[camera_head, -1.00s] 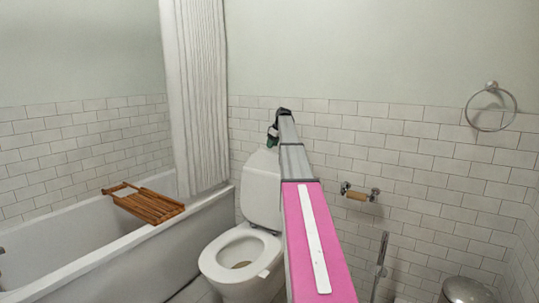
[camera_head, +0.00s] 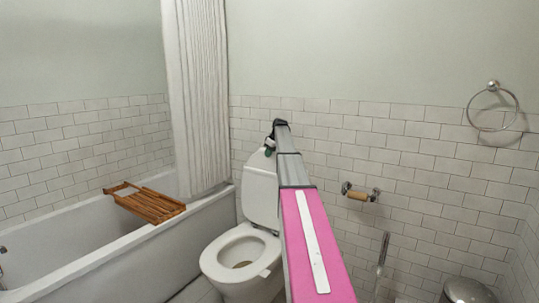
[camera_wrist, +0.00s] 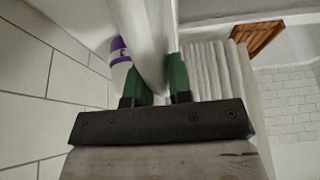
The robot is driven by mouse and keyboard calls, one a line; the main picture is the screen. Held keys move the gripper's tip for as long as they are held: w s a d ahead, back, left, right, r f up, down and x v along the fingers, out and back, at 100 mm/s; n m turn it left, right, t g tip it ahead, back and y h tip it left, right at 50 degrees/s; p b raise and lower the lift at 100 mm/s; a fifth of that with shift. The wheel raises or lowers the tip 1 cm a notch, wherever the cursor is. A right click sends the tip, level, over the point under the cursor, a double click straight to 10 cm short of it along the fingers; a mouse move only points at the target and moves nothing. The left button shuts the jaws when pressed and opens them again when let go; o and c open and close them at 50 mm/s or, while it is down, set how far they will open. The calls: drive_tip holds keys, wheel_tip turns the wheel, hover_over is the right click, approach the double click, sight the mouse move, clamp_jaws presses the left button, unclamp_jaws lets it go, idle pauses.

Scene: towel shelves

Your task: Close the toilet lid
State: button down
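The white toilet (camera_head: 240,262) stands between the bathtub and the tiled wall. Its lid (camera_head: 262,190) is raised and leans back, and the seat ring is down on the bowl. My gripper (camera_head: 270,145) is at the top edge of the raised lid. In the wrist view my gripper (camera_wrist: 161,76) has its two green fingers apart, with a white rounded surface reaching between them. I cannot tell whether that surface is the lid or the tank, or whether the fingers touch it.
The bathtub (camera_head: 150,262) with a wooden rack (camera_head: 148,205) and a curtain (camera_head: 198,100) is on the left. A paper holder (camera_head: 358,193), a brush (camera_head: 382,252) and a bin (camera_head: 466,290) are on the right. A white object with a purple band (camera_wrist: 120,50) is beside the fingers.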

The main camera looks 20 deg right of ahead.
drive_tip(key=s+a+f+n+t+h, duration=0.1)
drive_tip(key=s+a+f+t+h, duration=0.3)
drive_tip(key=s+a, duration=0.8)
drive_tip(key=s+a+f+n+t+h, duration=0.15)
drive_tip(key=s+a+f, duration=0.35)
drive_tip(key=s+a, duration=0.7)
drive_tip(key=s+a+f+t+h, duration=0.1)
drive_tip(key=a+f, duration=0.4)
drive_tip(key=f, duration=0.5)
drive_tip(key=s+a+f+t+h, duration=0.1)
drive_tip(key=s+a+f, duration=0.3)
drive_tip(key=f, duration=0.7)
drive_tip(key=s+a+f+t+h, duration=0.1)
drive_tip(key=s+a+f, duration=0.2)
drive_tip(key=a+f, duration=0.5)
drive_tip(key=shift+f+h, duration=0.35)
drive_tip(key=shift+f, duration=0.95)
drive_tip(key=shift+n, duration=0.25)
drive_tip(key=c, duration=1)
unclamp_jaws()
drive_tip(key=shift+c, duration=0.2)
drive_tip(key=shift+t, duration=0.25)
